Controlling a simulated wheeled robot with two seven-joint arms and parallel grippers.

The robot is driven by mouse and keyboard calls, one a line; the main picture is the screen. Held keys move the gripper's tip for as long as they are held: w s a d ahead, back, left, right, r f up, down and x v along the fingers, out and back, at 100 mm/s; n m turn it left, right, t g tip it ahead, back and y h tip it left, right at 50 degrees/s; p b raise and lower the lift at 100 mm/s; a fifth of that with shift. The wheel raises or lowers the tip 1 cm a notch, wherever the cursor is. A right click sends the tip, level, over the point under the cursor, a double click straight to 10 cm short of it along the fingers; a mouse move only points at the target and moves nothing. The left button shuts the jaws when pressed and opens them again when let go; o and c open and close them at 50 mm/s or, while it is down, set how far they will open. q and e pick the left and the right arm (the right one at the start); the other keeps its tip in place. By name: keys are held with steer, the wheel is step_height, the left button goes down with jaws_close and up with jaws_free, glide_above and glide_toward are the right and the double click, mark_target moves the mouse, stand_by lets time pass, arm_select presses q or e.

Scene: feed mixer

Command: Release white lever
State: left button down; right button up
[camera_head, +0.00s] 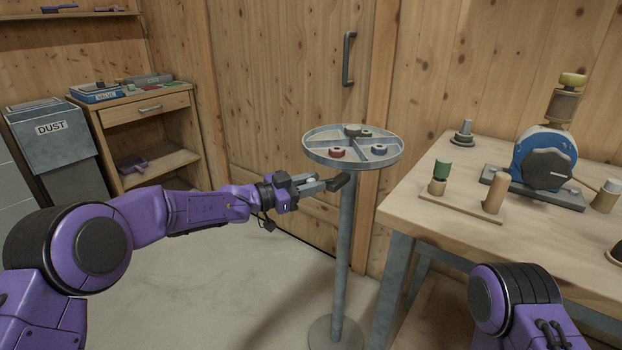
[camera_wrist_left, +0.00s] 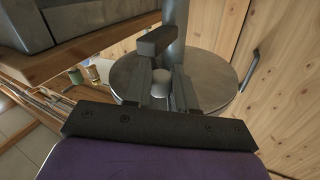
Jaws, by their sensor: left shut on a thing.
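My left gripper (camera_head: 325,185) reaches in from the left, just below the round grey tray on its pole. Its fingers also show in the left wrist view (camera_wrist_left: 165,85). No clearly white lever shows in either view. A small pale rounded piece (camera_wrist_left: 187,88) shows between the fingers in the wrist view; I cannot tell what it is. My right gripper is out of view.
The divided tray (camera_head: 320,158) holds several small round parts. At right a wooden workbench (camera_head: 420,205) carries a blue machine (camera_head: 545,150) and pegs. A dust bin (camera_head: 50,128) and small cabinet (camera_head: 145,107) stand at left.

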arm_select(q)
steer(key=c, duration=1)
jaws_free()
steer(key=v, duration=1)
steer(key=shift+s+a, duration=0.1)
steer(key=shift+a, duration=0.2)
